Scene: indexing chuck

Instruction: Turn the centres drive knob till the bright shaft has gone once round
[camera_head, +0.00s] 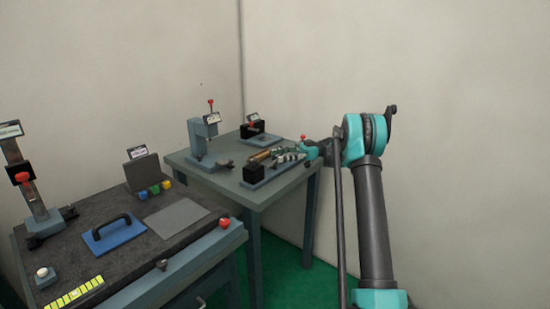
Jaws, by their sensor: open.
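A bench device stands on the far blue-grey table (227,183). It has a blue-grey base (273,180), a black block (253,173) at its near left end and a bright brass-coloured shaft (262,156). My gripper (284,156) is at the right part of this device, with my teal wrist just right of it. The gripper is open. The picture is too small to tell whether its fingers touch the device. A small red knob (303,137) shows just behind my wrist. I cannot tell which part is the centres drive knob; my gripper hides some of that end.
A blue-grey press-like stand (202,142) and a small black labelled device (252,130) stand at the table's back. The nearer dark bench holds a blue float (113,234), a grey plate (176,218), coloured cubes and a column stand. Walls close off the back and right.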

